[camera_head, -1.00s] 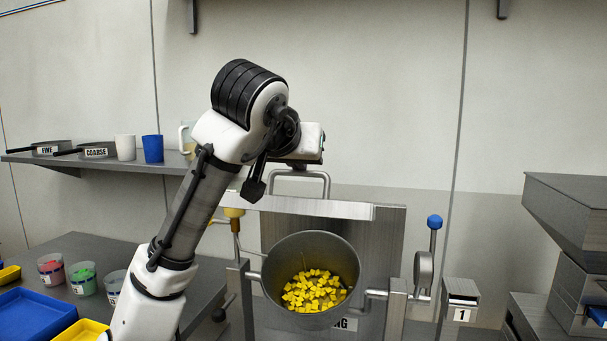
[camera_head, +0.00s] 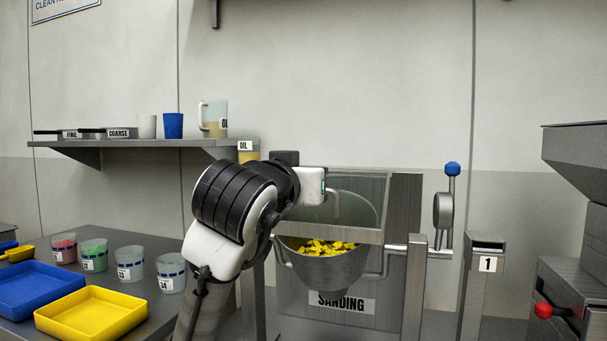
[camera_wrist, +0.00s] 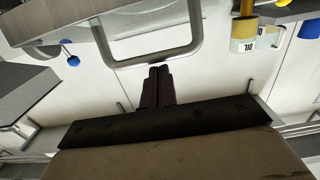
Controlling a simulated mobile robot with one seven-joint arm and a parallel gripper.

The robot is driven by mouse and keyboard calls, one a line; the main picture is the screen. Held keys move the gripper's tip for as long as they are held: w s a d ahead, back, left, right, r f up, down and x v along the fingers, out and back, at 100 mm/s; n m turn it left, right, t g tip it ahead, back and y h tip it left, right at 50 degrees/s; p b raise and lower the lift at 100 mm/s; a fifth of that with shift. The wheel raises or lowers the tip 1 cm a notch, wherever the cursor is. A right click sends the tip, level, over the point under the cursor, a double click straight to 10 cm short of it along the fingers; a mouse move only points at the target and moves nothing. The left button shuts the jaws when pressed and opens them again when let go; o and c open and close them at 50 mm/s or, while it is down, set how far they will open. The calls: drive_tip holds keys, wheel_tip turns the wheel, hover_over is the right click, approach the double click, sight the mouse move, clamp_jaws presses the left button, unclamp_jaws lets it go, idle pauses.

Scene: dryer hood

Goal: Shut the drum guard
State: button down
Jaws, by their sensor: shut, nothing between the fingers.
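The drum guard (camera_head: 345,236) shows in the head view as a pale flat bar across the upper front of the grey drum (camera_head: 335,270). Yellow pieces (camera_head: 322,247) show in the drum just below the bar. I cannot tell whether the guard is fully down. Its bent grey handle (camera_head: 336,203) rises above the bar, partly behind my wrist. In the wrist view the handle (camera_wrist: 155,60) is a large loop just beyond the fingertips. My gripper (camera_wrist: 160,71) is shut and empty, its tips close to the loop; contact is unclear. In the head view its fingers are hidden.
A post with a blue knob (camera_head: 452,169) and a box marked 1 (camera_head: 488,255) stand right of the drum. A shelf (camera_head: 130,145) with pans and cups is behind left. Cups, a blue tray (camera_head: 40,290) and a yellow tray (camera_head: 90,314) cover the left table.

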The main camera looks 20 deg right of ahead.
sight(304, 222)
wheel_tip(304, 222, down, 4)
drive_tip(key=shift+r+t+h+b, duration=0.15)
drive_tip(key=shift+t+h+b, duration=0.15)
drive_tip(key=shift+t+b, duration=0.35)
drive_tip(key=shift+w+d+f+b, duration=0.15)
drive_tip(key=shift+f+b, duration=0.8)
drive_tip(key=shift+f, duration=0.15)
drive_tip(key=shift+f, duration=0.15)
